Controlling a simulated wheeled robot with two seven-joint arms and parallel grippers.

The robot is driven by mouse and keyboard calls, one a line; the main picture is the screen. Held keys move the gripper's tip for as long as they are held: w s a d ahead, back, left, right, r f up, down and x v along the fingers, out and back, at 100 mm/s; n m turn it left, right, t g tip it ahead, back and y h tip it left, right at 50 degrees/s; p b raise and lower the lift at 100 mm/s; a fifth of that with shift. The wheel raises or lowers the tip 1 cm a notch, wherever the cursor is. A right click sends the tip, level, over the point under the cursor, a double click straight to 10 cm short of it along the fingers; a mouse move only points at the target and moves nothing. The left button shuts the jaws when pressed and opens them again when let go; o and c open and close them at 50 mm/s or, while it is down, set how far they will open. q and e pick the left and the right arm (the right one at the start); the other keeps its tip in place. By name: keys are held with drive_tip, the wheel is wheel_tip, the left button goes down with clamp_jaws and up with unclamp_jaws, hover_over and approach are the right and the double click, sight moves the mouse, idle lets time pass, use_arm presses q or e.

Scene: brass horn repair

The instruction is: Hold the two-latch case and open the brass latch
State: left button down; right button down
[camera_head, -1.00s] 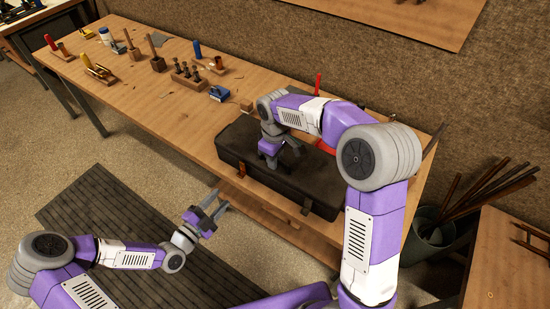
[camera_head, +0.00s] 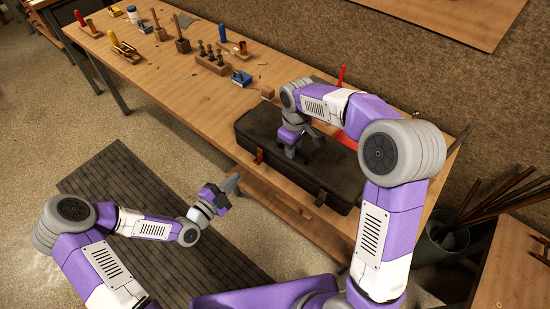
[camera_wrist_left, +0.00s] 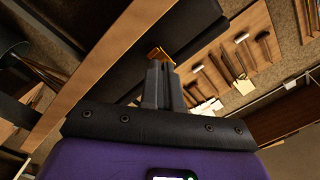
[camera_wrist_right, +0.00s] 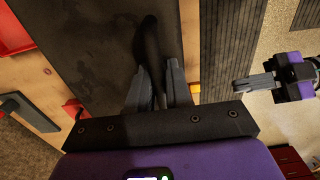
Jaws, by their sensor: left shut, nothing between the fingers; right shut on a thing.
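The dark two-latch case (camera_head: 262,128) lies closed on the bench. My right gripper (camera_head: 299,152) is over its top; in the right wrist view its fingers (camera_wrist_right: 157,88) are shut on the dark handle (camera_wrist_right: 149,48). A brass-coloured latch (camera_head: 260,156) is on the case's front side, towards the left end; it also shows in the left wrist view (camera_wrist_left: 158,53). A second, browner latch (camera_head: 320,199) is further right. My left gripper (camera_head: 233,183) is shut and empty, in front of the case. Its fingertips (camera_wrist_left: 163,66) point at the brass latch, apparently short of it.
The wooden bench (camera_head: 190,103) carries a tool block (camera_head: 212,62), a blue-topped item (camera_head: 241,78) and other tools left of the case. A red item (camera_head: 346,141) is behind the case. A bucket with rods (camera_head: 446,236) stands at right.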

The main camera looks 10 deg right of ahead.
use_arm(q)
drive_tip(key=w+d+r+n+t+y, duration=0.1)
drive_tip(key=w+r+n+y, duration=0.1)
drive_tip(key=w+n+y, duration=0.15)
drive_tip(key=w+d+r+n+y, duration=0.2)
drive_tip(key=w+y, duration=0.3)
drive_tip(key=s+d+r+n+g+y, duration=0.2)
drive_tip(key=s+d+g, duration=0.1)
drive_tip(key=s+d, duration=0.2)
drive_tip(key=s+d+r+n+g+y, duration=0.2)
drive_tip(key=s+d, duration=0.3)
drive_tip(key=s, duration=0.5)
drive_tip(key=shift+d+r+n+g, duration=0.2)
drive_tip(key=shift+r+n+g, duration=0.2)
drive_tip(key=shift+r+n, duration=0.4)
drive_tip(key=x, duration=0.9)
drive_tip(key=shift+w+a+f, duration=0.1)
drive_tip(key=shift+a+f, duration=0.05)
drive_tip(key=shift+a, duration=0.05)
drive_tip(key=w, duration=0.1)
drive_tip(key=a, duration=0.1)
drive_tip(key=w+a, duration=0.1)
drive_tip(key=shift+w+f, duration=0.25)
drive_tip(key=shift+w, duration=0.1)
drive_tip(key=shift+w+a, duration=0.3)
drive_tip(key=shift+w, duration=0.1)
